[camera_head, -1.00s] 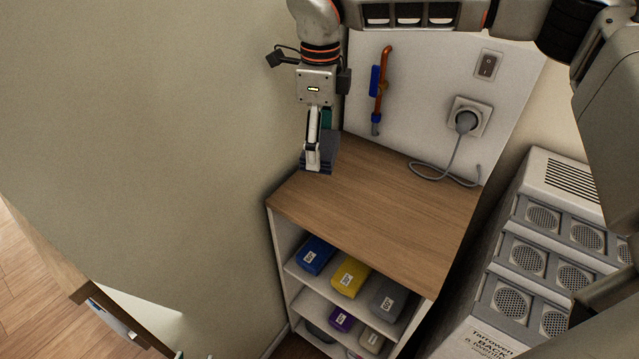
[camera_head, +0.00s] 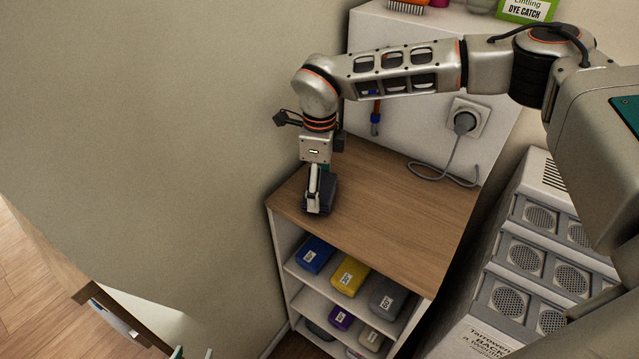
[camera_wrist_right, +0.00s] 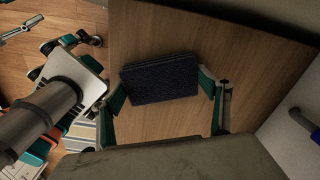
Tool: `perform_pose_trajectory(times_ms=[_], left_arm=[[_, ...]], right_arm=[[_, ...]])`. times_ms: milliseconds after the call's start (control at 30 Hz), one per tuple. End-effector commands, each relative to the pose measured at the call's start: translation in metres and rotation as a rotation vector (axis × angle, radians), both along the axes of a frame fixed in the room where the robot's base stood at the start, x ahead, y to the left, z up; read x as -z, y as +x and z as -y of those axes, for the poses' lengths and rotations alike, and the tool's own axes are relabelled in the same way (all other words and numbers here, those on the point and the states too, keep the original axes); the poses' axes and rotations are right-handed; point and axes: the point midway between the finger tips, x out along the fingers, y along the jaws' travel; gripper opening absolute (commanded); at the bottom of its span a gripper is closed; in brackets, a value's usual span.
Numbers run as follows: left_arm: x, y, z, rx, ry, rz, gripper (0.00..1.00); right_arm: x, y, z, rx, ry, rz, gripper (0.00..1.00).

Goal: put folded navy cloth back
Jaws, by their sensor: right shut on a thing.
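The folded navy cloth (camera_head: 328,190) is a dark, flat rectangular bundle over the left front part of the wooden cabinet top (camera_head: 390,215). My right gripper (camera_head: 318,204) is shut on it, pointing down. In the right wrist view the cloth (camera_wrist_right: 160,78) lies between the two fingers of the right gripper (camera_wrist_right: 163,84), which press on its short sides. I cannot tell whether the cloth touches the wood. My left gripper is not in view.
Open shelves below hold a blue bundle (camera_head: 315,254), a yellow one (camera_head: 349,277), a grey one (camera_head: 389,298) and a purple one (camera_head: 341,318), among others. A wall (camera_head: 180,130) stands close on the left. A plug cable (camera_head: 448,165) lies at the back right. The top's right part is clear.

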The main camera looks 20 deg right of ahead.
Motion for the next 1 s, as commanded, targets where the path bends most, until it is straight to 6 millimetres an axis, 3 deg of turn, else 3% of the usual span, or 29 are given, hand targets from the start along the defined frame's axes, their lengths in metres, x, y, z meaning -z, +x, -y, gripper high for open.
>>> perform_pose_trajectory(times_ms=[67, 100, 133, 567, 733, 1000], left_arm=[[0.001, 0.0, 0.0, 0.0, 0.001, -0.002, 0.4], [0.001, -0.001, 0.0, 0.0, 0.001, -0.002, 0.4], [0.002, -0.001, 0.0, 0.0, 0.001, -0.003, 0.4], [0.001, -0.001, 0.0, 0.0, 0.0, -0.001, 0.4], [0.002, 0.0, 0.0, 0.0, 0.0, 0.001, 0.4], [0.006, 0.0, 0.0, 0.0, 0.0, 0.001, 0.4]], right_arm=[[0.0, 0.0, 0.0, 0.0, 0.0, -0.001, 0.59], [0.001, -0.001, 0.0, 0.0, -0.001, -0.002, 0.86], [0.0, -0.001, 0.0, 0.0, -0.001, -0.002, 0.93], [-0.005, 0.0, 0.0, 0.0, 0.0, -0.001, 0.93], [-0.028, 0.001, 0.0, 0.001, -0.001, 0.003, 0.93], [-0.084, 0.001, 0.0, 0.0, -0.001, 0.003, 0.93]])
